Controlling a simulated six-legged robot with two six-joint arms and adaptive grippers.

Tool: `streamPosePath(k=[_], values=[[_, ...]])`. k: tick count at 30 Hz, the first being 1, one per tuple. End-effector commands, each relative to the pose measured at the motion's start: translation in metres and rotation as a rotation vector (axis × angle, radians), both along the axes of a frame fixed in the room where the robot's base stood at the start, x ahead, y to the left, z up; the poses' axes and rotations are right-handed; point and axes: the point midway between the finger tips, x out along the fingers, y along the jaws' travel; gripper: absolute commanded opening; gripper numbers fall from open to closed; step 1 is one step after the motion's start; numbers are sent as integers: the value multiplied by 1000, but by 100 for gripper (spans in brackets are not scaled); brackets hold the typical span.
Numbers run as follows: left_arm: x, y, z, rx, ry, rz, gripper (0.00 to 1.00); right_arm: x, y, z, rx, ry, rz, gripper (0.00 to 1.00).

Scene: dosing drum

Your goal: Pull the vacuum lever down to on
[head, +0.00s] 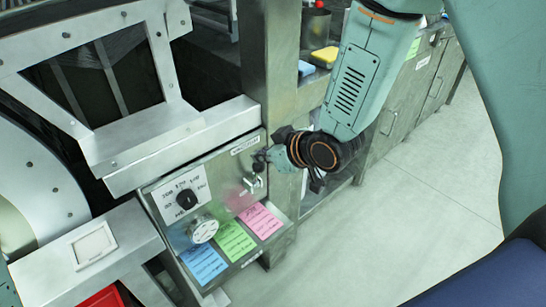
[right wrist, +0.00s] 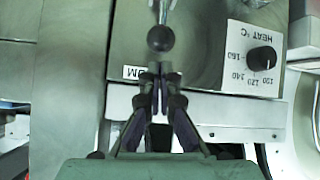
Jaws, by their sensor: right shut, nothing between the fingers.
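The vacuum lever (head: 257,166) is a small metal lever with a black ball knob, at the upper right of the steel control panel (head: 227,172), under a white label. Its ball also shows in the right wrist view (right wrist: 160,39), where the picture is upside down. My right gripper (head: 267,156) is at the lever, on the label side of the ball. In the wrist view its fingertips (right wrist: 160,72) are together, empty, just short of the ball; I cannot tell whether they touch it. They partly cover the label (right wrist: 137,72). My left gripper is not in view.
A heat dial with a black knob (head: 187,198) and a round white gauge (head: 202,229) sit left of the lever. Blue, green and pink cards (head: 260,220) lie below. A steel post (head: 268,60) stands behind the panel. The floor at right is clear.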

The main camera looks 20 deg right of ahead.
Motion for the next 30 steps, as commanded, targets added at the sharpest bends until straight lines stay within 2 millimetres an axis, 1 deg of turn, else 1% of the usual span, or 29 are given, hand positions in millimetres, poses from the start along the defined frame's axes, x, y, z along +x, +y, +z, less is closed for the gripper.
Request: streamPosePath(k=[1, 3, 8, 22, 30], values=[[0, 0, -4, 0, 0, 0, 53, 5, 3, -7, -2, 0, 3, 0], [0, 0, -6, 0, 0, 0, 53, 11, 5, -12, -2, 0, 1, 0], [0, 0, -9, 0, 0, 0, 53, 19, 9, -17, 0, 1, 0, 0], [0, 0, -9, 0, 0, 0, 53, 21, 9, -18, 2, -2, -2, 0], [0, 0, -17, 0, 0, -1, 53, 25, 7, -20, 25, -61, -4, 0]])
